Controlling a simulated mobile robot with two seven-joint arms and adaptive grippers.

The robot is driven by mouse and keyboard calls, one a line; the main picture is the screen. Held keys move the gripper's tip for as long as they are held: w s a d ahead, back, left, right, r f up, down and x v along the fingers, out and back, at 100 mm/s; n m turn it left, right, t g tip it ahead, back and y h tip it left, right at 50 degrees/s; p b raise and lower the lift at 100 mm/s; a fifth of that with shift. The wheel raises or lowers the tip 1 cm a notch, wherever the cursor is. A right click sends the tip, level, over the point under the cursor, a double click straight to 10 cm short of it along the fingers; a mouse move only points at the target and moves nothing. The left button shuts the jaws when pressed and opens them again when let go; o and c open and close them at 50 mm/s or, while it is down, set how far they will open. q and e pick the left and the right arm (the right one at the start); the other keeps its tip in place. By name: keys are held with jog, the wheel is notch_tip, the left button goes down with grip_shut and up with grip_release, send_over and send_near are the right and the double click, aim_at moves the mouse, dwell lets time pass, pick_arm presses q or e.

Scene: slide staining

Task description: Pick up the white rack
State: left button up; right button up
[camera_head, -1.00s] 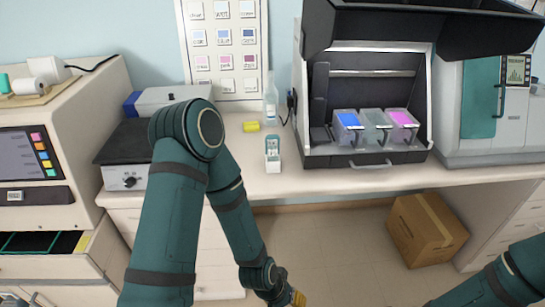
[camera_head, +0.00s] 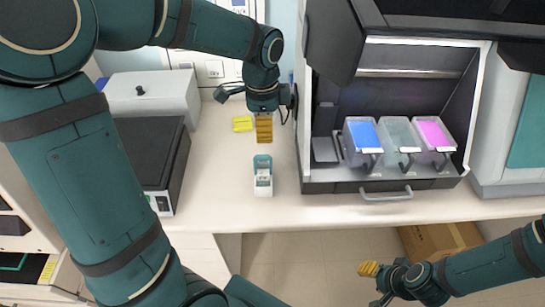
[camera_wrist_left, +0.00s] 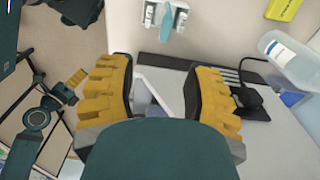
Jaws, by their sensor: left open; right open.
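The white rack (camera_head: 263,182) stands on the bench near its front edge, with a teal piece at its top. It also shows in the left wrist view (camera_wrist_left: 167,20) at the top centre, beyond the fingers. My left gripper (camera_head: 264,132) is over the bench, just behind the rack and apart from it. In the left wrist view its yellow fingers (camera_wrist_left: 160,95) are spread with nothing between them. My right gripper (camera_head: 368,269) is low at the right, in front of the bench and away from the rack; it is open and holds nothing I can see.
A yellow block (camera_head: 242,124) lies left of my left gripper. A clear bottle (camera_wrist_left: 290,58) shows in the left wrist view. The open staining machine (camera_head: 330,186), holding blue, clear and pink containers, stands right of the rack. A dark-topped device (camera_head: 150,160) stands left. A cardboard box (camera_head: 440,240) is on the floor.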

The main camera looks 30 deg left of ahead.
aim_at(264, 155)
pick_arm(q)
jog(key=f, duration=0.5)
jog(key=f+b, duration=0.1)
jog(key=f, duration=0.1)
jog(key=shift+a+f, duration=0.25)
jog(key=shift+a, duration=0.05)
jog(key=f, duration=0.5)
jog(key=shift+w+b, duration=0.25)
jog(key=shift+b, duration=0.15)
grip_shut()
